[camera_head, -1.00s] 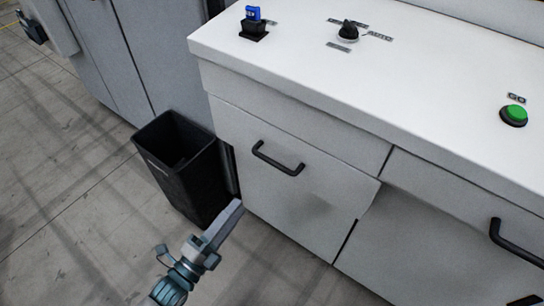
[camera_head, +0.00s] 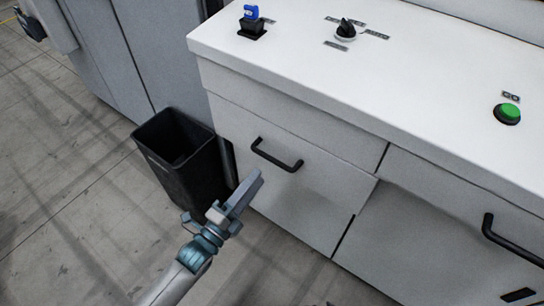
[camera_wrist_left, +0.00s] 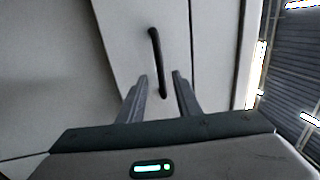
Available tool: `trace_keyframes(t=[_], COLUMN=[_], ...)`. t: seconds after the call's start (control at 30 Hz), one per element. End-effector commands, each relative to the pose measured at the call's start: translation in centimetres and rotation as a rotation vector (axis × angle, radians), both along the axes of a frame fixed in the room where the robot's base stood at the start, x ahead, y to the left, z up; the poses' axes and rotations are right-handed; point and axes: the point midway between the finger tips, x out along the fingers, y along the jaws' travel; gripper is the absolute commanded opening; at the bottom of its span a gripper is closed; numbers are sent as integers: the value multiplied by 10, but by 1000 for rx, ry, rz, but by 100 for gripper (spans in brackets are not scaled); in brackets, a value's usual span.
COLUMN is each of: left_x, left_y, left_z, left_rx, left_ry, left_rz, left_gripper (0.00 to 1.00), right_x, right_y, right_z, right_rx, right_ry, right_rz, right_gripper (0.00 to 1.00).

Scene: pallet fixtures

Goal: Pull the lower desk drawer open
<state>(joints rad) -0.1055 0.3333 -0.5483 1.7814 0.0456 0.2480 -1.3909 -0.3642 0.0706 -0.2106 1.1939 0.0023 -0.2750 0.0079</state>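The white desk (camera_head: 300,95) has a left front panel (camera_head: 240,140) with a black bar handle (camera_head: 277,155). The handle also shows upright in the left wrist view (camera_wrist_left: 158,62). I cannot tell for sure which front is the lower drawer; the left panel's right edge seems to stand out slightly. My left gripper (camera_head: 256,180) is below and left of this handle, apart from it. In the left wrist view its two fingers (camera_wrist_left: 160,85) are spread and empty, with the handle's near end appearing between their tips. My right gripper is not in view.
A black bin (camera_head: 185,165) stands on the floor beside the desk, close to my left gripper. Another black handle (camera_head: 512,242) is on the right front. The desktop holds a blue-topped switch (camera_head: 251,20), a black knob (camera_head: 346,29) and a green button (camera_head: 508,113).

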Motion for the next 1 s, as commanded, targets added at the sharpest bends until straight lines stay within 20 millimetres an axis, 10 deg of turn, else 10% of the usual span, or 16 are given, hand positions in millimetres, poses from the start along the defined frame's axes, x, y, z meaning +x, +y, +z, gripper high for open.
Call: trace_keyframes(t=[0.43,1.0], left_x=[58,69], left_y=[-42,-50], left_z=[15,16], left_rx=[-1,-1], left_ry=[0,1], left_rz=[0,0], left_gripper=[31,21], right_x=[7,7], right_y=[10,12], right_z=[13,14], right_rx=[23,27], right_ry=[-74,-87], right_rz=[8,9], right_gripper=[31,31])
